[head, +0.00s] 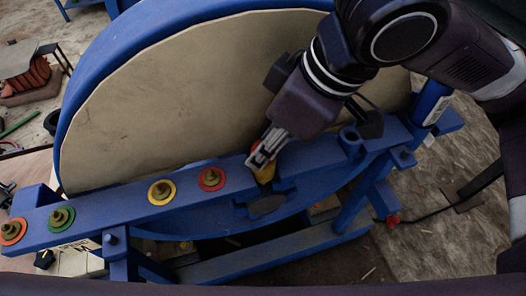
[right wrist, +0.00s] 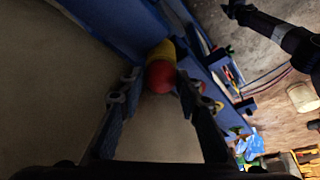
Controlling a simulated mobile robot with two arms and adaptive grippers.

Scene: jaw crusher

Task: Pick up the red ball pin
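The red ball pin shows in the right wrist view as a red ball (right wrist: 160,77) with a yellow part (right wrist: 161,50) behind it, beside the blue frame. My right gripper (head: 265,157) is over the pin. In the right wrist view its two fingers (right wrist: 157,88) are spread, one on each side of the ball, with a gap visible. My left gripper is not in view.
The blue rail (head: 115,207) carries several pins in coloured rings, including a red ring (head: 211,179) and a yellow ring (head: 162,192). A large beige disc (head: 170,90) in a blue rim stands behind the rail. A blue post (head: 431,102) rises at the right.

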